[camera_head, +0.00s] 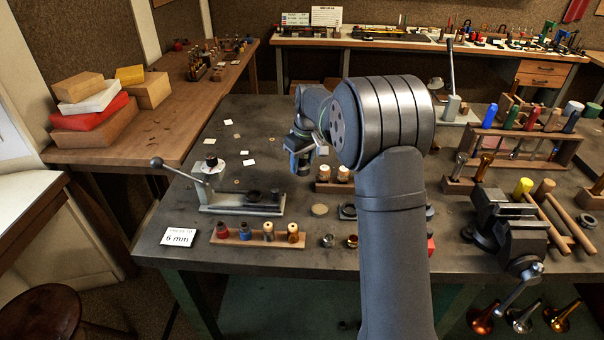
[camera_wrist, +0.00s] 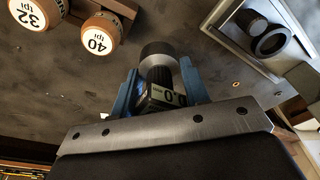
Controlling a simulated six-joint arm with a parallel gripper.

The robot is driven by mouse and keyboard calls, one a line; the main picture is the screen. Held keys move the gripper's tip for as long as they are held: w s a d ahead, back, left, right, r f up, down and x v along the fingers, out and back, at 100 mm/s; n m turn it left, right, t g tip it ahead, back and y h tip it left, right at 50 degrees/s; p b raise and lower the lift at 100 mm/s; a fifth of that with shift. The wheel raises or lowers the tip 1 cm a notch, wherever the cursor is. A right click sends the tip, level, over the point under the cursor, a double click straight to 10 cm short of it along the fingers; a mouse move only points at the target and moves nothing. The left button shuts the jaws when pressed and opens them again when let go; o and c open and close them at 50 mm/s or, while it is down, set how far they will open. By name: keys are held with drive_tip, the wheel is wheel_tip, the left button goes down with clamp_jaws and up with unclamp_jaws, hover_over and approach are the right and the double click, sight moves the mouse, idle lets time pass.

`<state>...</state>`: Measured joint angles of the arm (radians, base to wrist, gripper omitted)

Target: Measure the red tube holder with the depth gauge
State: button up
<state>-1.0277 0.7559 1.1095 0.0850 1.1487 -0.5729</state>
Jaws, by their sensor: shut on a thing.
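My gripper (camera_head: 299,157) hangs over the middle of the bench, left of my arm's big joint. In the wrist view its blue fingers (camera_wrist: 158,88) are shut on the depth gauge (camera_wrist: 160,62), a dark round-ended body with a small display that seems to read 0.0. The gauge's end is above the bench, apart from other things. The red tube holder (camera_head: 222,231) appears to be the leftmost of several coloured pieces upright in a low wooden rack (camera_head: 245,241) at the front left. It is nearer the front edge than my gripper and is not visible in the wrist view.
A lever press (camera_head: 243,204) stands behind the rack; its grey base (camera_wrist: 262,47) shows in the wrist view. Wooden knobs marked 32 and 40 tpi (camera_wrist: 100,35) stand nearby. A "6 mm" card (camera_head: 178,237) lies left of the rack. A vise (camera_head: 510,230) stands at right.

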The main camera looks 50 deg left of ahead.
wheel_tip(320, 180, up, 3)
drive_tip(key=s+r, duration=0.1)
drive_tip(key=s, duration=0.2)
wheel_tip(320, 180, up, 2)
drive_tip(key=n, duration=0.6)
hover_over(218, 223)
drive_tip(key=shift+d+r+g, duration=0.1)
drive_tip(key=shift+r+g, duration=0.1)
drive_tip(key=shift+g, duration=0.2)
drive_tip(key=shift+w, duration=0.1)
drive_tip(key=shift+f, duration=2.4)
drive_tip(key=shift+f, duration=1.85)
